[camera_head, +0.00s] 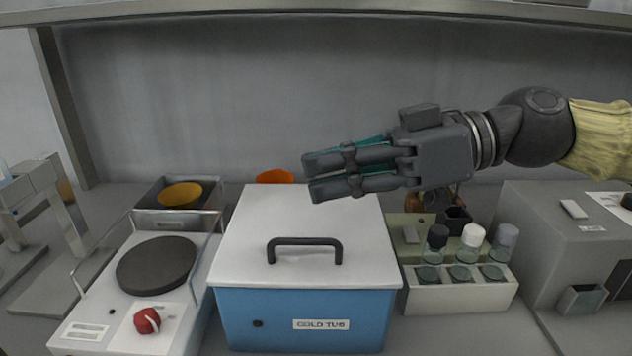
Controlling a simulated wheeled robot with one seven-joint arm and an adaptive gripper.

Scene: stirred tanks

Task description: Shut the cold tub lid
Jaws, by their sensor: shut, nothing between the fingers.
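The cold tub (270,316) is a blue box with a "COLD TUB" label on its front. Its white lid (235,255) lies flat across the top, and no gap shows along the front edge. A dark handle (304,243) stands on the lid near the front. My gripper (307,177) is shut and empty, pointing left. In the picture it overlaps the back right part of the lid; it appears to be above it. It hides part of the lid's back right edge.
A hotplate with a black disc (156,265) and red knob (147,320) stands left of the tub. A yellow bowl (180,195) and an orange item (275,177) are behind. A white rack (462,292) with capped bottles stands right, beside a grey box (560,240).

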